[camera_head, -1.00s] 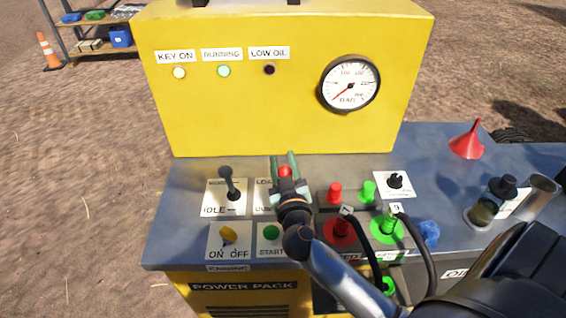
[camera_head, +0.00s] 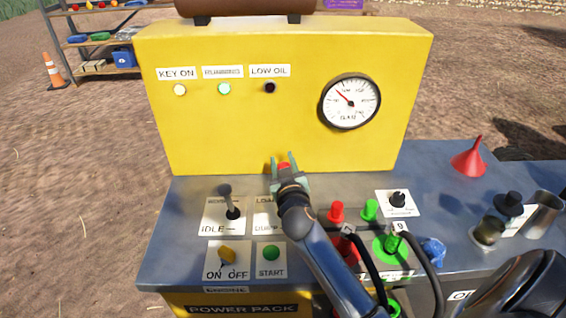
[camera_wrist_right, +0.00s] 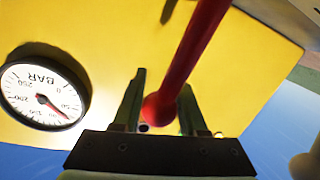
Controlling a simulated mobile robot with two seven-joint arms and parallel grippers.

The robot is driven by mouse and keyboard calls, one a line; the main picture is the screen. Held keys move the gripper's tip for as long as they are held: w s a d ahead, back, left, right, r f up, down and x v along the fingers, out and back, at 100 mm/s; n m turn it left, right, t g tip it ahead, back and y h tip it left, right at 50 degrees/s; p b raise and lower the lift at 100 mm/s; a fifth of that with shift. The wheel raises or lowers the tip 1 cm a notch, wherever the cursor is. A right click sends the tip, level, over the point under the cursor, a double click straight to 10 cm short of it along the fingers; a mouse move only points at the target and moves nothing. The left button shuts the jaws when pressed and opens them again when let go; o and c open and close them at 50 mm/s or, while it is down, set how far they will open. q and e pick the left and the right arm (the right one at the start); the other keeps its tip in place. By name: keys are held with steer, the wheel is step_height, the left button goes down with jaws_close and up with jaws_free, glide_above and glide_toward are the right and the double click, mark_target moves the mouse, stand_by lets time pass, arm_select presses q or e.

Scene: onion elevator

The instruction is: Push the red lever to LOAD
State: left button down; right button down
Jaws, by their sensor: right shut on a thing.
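The red lever shows as a red knob (camera_head: 284,165) between the fingertips of my right gripper (camera_head: 283,161) in the head view. Its red shaft (camera_wrist_right: 197,48) and ball end show in the right wrist view, with the ball between the two fingers (camera_wrist_right: 161,103). The right gripper is shut on it. The LOAD/DUMP label plate (camera_head: 264,214) lies beside the gripper, partly hidden by it; the lever's base is hidden in the head view. My left gripper is not in view.
The yellow panel (camera_head: 240,125) with its gauge (camera_head: 350,101) stands just behind the gripper. A black lever (camera_head: 231,205), yellow switch (camera_head: 227,254) and green START button (camera_head: 271,252) are left. Red (camera_head: 337,211) and green (camera_head: 370,209) caps and black hoses are right.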

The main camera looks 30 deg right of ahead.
steer(key=shift+w+d+f, duration=0.1)
steer(key=shift+w+f, duration=0.05)
steer(key=shift+f, duration=0.45)
steer(key=shift+w+d+f, duration=0.1)
steer(key=shift+w+f, duration=0.05)
steer(key=shift+f, duration=0.4)
steer(key=shift+a, duration=0.1)
steer(key=c, duration=0.9)
jaws_free()
steer(key=shift+o, duration=0.9)
steer(key=shift+w+f, duration=0.1)
steer(key=shift+w, duration=0.1)
steer(key=shift+o, duration=1.3)
steer(key=shift+r, duration=0.3)
